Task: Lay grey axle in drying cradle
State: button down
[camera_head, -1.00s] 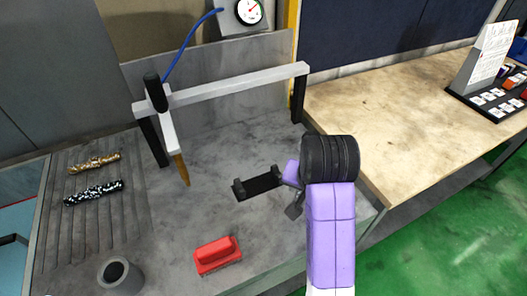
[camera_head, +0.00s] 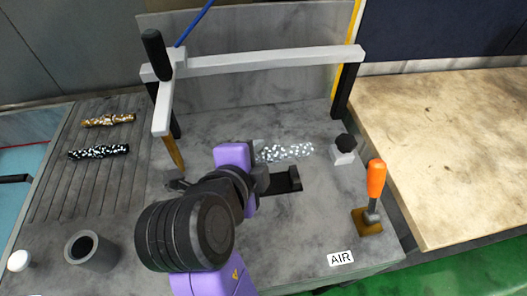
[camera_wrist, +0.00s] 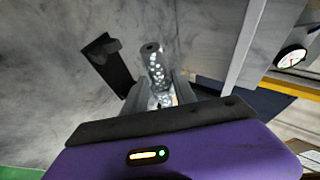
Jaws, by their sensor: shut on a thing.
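The grey axle (camera_head: 287,151), speckled with white, is in my gripper (camera_wrist: 158,93) and lies level, pointing right in the head view. In the wrist view the axle (camera_wrist: 154,66) stands out from between the two fingers, which are shut on its near part. A black cradle (camera_head: 284,184) with raised ends sits on the grey bench, just in front of the axle in the head view; my arm hides its left part. In the wrist view the cradle (camera_wrist: 108,66) is left of the axle and apart from it. The axle's height above the bench is hard to tell.
A grooved board (camera_head: 50,190) at left holds a gold axle (camera_head: 108,120) and a black axle (camera_head: 99,152). A white gantry bar (camera_head: 270,61) spans behind. An orange lever (camera_head: 375,182) and black-knobbed block (camera_head: 344,149) stand at right. A grey cup (camera_head: 92,250) stands front left.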

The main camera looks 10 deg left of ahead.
jog(key=shift+f+b, duration=1.25)
jog(key=shift+f, duration=1.35)
notch_tip(320, 180, down, 3)
jog(key=b, duration=0.3)
jog(key=shift+f, duration=0.1)
jog(key=c, duration=0.9)
grip_release()
jog(key=shift+f, duration=0.15)
jog(key=shift+s, duration=0.15)
jog(key=v, duration=0.8)
jog(key=shift+w, duration=0.2)
